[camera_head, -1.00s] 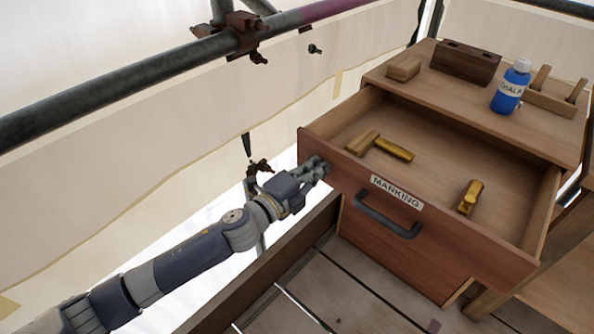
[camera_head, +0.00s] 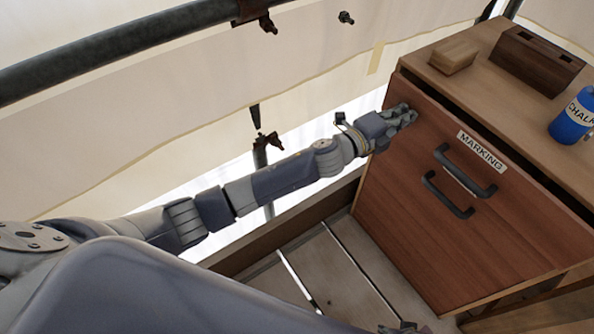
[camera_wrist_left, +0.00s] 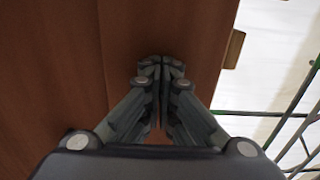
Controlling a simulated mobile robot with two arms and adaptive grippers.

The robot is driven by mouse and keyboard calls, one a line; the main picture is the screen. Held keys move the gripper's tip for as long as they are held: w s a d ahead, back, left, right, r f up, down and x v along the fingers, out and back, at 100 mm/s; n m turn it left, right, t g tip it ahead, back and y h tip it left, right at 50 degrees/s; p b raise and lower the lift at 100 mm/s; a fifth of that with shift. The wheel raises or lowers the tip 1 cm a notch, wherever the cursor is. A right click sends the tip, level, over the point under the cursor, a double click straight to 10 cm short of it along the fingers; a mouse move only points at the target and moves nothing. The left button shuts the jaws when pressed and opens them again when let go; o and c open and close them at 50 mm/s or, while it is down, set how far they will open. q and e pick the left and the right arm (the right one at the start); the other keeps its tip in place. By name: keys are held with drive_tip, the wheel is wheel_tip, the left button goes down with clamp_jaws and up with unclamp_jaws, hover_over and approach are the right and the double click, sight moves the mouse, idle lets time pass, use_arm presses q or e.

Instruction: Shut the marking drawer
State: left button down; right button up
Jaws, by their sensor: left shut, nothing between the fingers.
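The marking drawer (camera_head: 428,122) has a reddish-brown front with a white MARKING label (camera_head: 482,150) and a dark handle (camera_head: 465,172). Its front stands close to the cabinet, with a dark gap along its top edge; I cannot tell whether it is fully in. Its inside is hidden. My left gripper (camera_head: 408,115) is shut and empty, fingertips at the upper left of the drawer front. In the left wrist view the closed fingers (camera_wrist_left: 163,72) are against or very near the brown wood. A grey piece at the bottom edge looks like my right gripper (camera_head: 400,328), mostly cut off.
The cabinet top holds a wooden block (camera_head: 453,57), a dark wooden block with holes (camera_head: 536,60) and a blue chalk bottle (camera_head: 574,118). A second handle (camera_head: 447,195) sits below the drawer's. A scaffold pipe (camera_head: 120,47) crosses the upper left. Planks (camera_head: 345,270) lie below.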

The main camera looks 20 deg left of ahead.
use_arm(q)
drive_tip(key=x, duration=0.2)
drive_tip(key=shift+w+d+r, duration=0.1)
drive_tip(key=shift+w+r, duration=0.15)
use_arm(e)
drive_tip(key=shift+w+r, duration=0.55)
drive_tip(key=shift+r, duration=0.25)
use_arm(q)
drive_tip(key=shift+r, duration=0.1)
use_arm(e)
drive_tip(key=shift+d, duration=0.1)
drive_tip(key=shift+s, duration=0.1)
